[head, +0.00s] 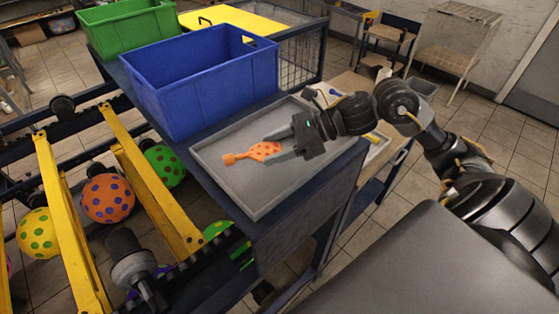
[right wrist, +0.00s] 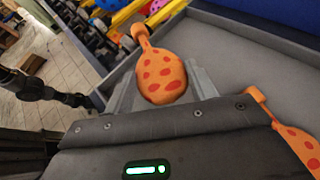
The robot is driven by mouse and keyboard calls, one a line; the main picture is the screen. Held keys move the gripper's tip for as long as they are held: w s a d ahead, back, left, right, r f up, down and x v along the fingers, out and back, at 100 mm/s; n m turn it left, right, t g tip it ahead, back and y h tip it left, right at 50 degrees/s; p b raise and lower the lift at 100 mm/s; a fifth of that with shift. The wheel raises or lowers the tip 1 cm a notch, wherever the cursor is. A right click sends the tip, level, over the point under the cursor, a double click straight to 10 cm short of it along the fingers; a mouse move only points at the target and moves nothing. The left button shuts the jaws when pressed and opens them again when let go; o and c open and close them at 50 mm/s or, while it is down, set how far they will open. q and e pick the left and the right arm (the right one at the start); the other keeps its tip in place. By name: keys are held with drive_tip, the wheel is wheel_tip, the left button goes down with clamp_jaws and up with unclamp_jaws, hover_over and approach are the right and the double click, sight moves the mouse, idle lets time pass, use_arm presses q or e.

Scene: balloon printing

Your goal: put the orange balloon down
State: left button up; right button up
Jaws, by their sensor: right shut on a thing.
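An orange balloon (head: 263,151) with red spots and a thin neck is between the fingers of my right gripper (head: 277,148), over the grey tray (head: 250,198). In the right wrist view the balloon (right wrist: 162,76) is between the fingertips of the right gripper (right wrist: 163,88), its neck pointing away. I cannot tell whether it touches the tray. A second spotted orange balloon (right wrist: 301,143) lies at the lower right of the wrist view, partly cut off. My left arm (head: 132,265) shows at the lower left in the head view; its jaws are unclear.
A blue crate (head: 203,85) stands behind the tray, with a green crate (head: 128,27) farther back. Yellow bars (head: 150,185) and inflated spotted balls, one orange (head: 108,198), are at the left. Most of the tray around the balloon is bare.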

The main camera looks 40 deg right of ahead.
drive_tip(key=shift+w+d+f, duration=0.3)
drive_tip(key=shift+d+f, duration=0.1)
drive_tip(key=shift+f, duration=0.25)
drive_tip(key=shift+s, duration=0.1)
drive_tip(key=f, duration=0.2)
drive_tip(key=f+b, duration=0.1)
drive_tip(key=shift+w+d+f, duration=0.2)
drive_tip(key=shift+w+d, duration=0.05)
drive_tip(key=shift+d, duration=0.1)
drive_tip(key=shift+f, duration=0.25)
drive_tip(key=shift+s, duration=0.1)
